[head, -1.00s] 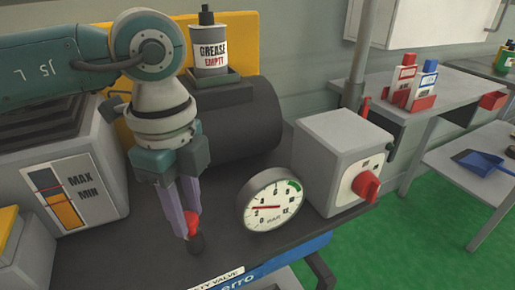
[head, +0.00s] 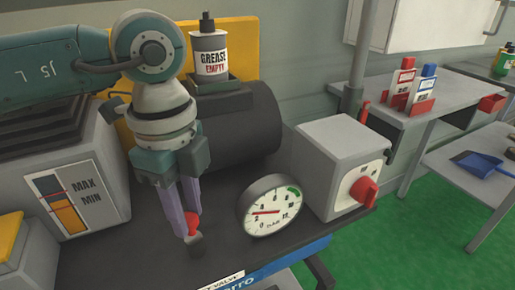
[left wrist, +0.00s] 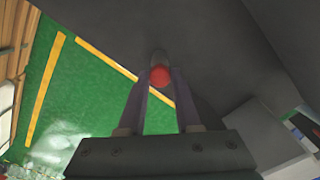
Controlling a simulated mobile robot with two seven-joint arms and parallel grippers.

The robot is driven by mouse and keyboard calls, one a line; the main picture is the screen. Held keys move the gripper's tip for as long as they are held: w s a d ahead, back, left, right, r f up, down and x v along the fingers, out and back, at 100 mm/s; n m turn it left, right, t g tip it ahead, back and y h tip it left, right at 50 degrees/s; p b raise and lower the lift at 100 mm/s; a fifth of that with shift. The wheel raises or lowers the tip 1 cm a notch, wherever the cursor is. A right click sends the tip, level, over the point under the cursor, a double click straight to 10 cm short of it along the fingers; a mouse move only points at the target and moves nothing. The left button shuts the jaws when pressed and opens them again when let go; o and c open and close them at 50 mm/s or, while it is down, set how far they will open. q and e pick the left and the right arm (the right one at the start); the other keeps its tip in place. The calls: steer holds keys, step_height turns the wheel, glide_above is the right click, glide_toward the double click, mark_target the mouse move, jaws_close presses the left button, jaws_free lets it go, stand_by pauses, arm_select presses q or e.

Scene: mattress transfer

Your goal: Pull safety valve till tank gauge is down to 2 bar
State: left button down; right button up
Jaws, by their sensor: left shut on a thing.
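My left gripper (head: 186,228) reaches down from above with its purple fingers shut on the red knob of the safety valve (head: 194,222). The red end also shows between the fingers in the left wrist view (left wrist: 160,75). The round white pressure gauge (head: 268,212) stands to the right of the valve. Its red needle points left, close to the 2 mark; the exact reading is too small to tell. The dark tank (head: 245,125) lies behind the gripper. My right gripper is not in view.
A grey box with a red rotary switch (head: 363,191) stands right of the gauge. A grease bottle (head: 211,55) sits in a holder above the tank. A MAX/MIN level indicator (head: 72,205) is at left. A side bench (head: 455,90) holds bottles at the right, with green floor between.

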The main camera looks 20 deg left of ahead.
mark_target(188, 217)
arm_select(q)
steer(key=shift+r, duration=0.25)
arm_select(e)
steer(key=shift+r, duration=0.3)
arm_select(q)
steer(key=c, duration=0.6)
jaws_free()
steer(key=shift+r, duration=0.1)
step_height(188, 217, up, 10)
steer(key=shift+f, duration=0.1)
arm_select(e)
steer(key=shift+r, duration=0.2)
